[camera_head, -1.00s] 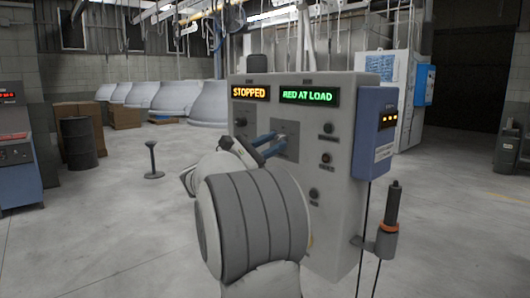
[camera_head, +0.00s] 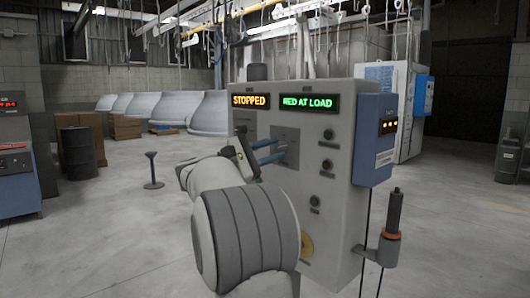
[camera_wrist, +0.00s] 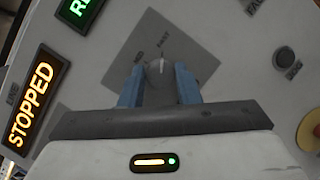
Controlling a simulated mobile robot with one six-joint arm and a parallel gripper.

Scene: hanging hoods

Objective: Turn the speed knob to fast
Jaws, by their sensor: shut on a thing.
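The speed knob (camera_wrist: 157,77) is a round grey knob with a light mark, on a dark square plate (camera_wrist: 190,45) of the grey control panel. In the wrist view, labels reading MED and FAST show above it; its lower part is hidden by my gripper. The mark points up, roughly toward FAST. My gripper (camera_wrist: 159,72) has its two blue fingers on either side of the knob, shut on it. In the head view, my gripper (camera_head: 281,148) reaches the plate (camera_head: 290,137) from the left, and the knob is hard to make out.
An amber STOPPED sign (camera_head: 249,101) and a green RED AT LOAD sign (camera_head: 309,104) sit above. Several small knobs or buttons (camera_head: 327,165) are at the right. A blue box (camera_head: 376,140) and a holder with a dark handle (camera_head: 391,225) stick out from the panel's right side.

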